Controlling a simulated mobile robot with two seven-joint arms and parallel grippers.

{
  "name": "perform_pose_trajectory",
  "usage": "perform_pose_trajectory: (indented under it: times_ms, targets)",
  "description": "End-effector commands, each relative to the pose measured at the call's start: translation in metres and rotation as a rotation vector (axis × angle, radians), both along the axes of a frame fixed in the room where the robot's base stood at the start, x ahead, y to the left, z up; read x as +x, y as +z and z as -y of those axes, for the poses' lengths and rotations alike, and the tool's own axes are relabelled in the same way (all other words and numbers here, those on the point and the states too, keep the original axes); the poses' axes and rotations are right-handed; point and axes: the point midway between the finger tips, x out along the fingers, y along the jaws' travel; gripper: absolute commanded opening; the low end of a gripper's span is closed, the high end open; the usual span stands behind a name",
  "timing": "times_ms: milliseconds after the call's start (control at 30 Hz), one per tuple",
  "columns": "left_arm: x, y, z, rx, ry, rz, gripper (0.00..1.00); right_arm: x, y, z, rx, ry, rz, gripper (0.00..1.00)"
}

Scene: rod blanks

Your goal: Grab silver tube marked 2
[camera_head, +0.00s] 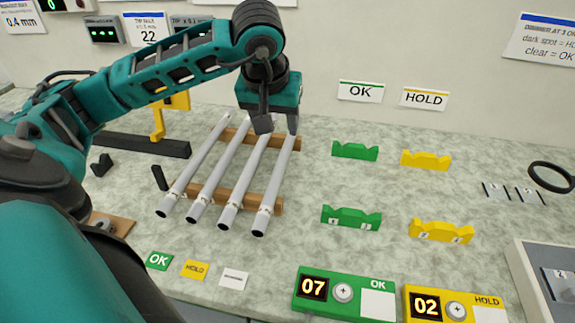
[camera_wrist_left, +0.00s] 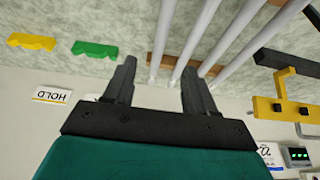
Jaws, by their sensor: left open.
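Several silver tubes lie side by side across two wooden rails in the head view: the leftmost (camera_head: 196,165), the second (camera_head: 220,170), the third (camera_head: 245,180) and the rightmost (camera_head: 276,185). Small marks show near their front ends, but I cannot read which is 2. My left gripper (camera_head: 278,125) is open and empty over the far ends of the two right tubes. In the left wrist view its fingers (camera_wrist_left: 157,68) point toward the tubes, with one tube (camera_wrist_left: 164,42) appearing between them; I cannot tell the height gap. My right gripper is not in view.
The wooden front rail (camera_head: 230,199) supports the tubes. Green (camera_head: 351,216) and yellow (camera_head: 440,231) notched holders stand empty to the right. A yellow stand (camera_head: 158,122) on a black bar is at left. Green (camera_head: 343,293) and yellow (camera_head: 455,304) counter boxes sit at the front.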

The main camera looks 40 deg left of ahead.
Motion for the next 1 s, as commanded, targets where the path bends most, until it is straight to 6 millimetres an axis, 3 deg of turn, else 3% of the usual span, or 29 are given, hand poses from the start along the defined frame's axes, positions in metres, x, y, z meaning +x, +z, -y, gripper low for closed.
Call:
perform_pose_trajectory:
  times_ms: [33,233,467,767,1000]
  targets:
    - [0.000,-0.013,0.000,0.001,0.000,0.000,0.56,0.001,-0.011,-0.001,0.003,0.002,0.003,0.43]
    - [0.003,-0.029,-0.002,-0.002,0.002,-0.002,0.56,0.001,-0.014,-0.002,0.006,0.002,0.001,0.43]
    - [0.017,-0.068,-0.010,-0.003,0.002,-0.004,0.56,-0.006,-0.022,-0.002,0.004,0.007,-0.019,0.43]
    - [0.026,-0.093,-0.015,-0.003,0.001,-0.002,0.56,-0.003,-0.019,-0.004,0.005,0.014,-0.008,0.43]
    - [0.035,-0.126,-0.024,-0.005,0.002,-0.003,0.56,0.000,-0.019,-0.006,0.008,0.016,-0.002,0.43]
